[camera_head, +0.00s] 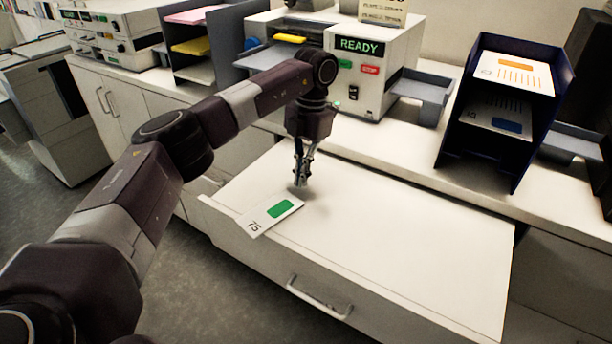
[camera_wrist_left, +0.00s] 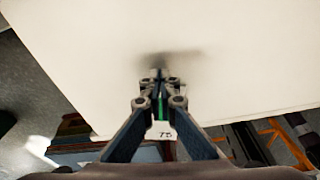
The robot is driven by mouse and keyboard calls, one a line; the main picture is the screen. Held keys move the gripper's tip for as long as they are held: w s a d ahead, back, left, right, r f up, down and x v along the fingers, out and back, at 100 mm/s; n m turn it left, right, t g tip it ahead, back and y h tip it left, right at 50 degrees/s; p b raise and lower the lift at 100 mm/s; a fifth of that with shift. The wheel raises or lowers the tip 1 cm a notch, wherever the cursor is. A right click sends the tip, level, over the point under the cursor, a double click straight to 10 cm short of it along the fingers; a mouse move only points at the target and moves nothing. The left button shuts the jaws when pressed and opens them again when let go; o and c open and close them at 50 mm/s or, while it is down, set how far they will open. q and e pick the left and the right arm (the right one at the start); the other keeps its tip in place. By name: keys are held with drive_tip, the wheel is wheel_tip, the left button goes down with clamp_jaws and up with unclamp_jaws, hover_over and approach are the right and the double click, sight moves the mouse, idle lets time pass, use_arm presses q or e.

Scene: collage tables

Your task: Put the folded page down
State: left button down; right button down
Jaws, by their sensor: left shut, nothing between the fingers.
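The folded page (camera_head: 262,223), white with a green block and "75" printed on it, lies near the front left edge of the pulled-out white surface (camera_head: 400,230). Its "75" end reaches that edge. In the left wrist view, part of the page (camera_wrist_left: 161,133) shows behind the fingers, which hide most of it. My left gripper (camera_head: 301,183) points down, shut and empty, just beyond the page's far right corner. Its fingertips (camera_wrist_left: 158,74) are close over the bare surface and cast a shadow there. My right gripper is not in view.
A machine with a "READY" screen (camera_head: 360,45) stands on the counter behind. A dark rack (camera_head: 468,140) holding printed sheets is at the right. Another rack (camera_head: 218,35) with coloured sheets is at the left. The surface right of my left gripper is clear.

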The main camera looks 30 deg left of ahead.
use_arm(q)
drive_tip(key=shift+w+d, duration=0.15)
drive_tip(key=shift+w, duration=0.65)
drive_tip(key=shift+r, duration=0.1)
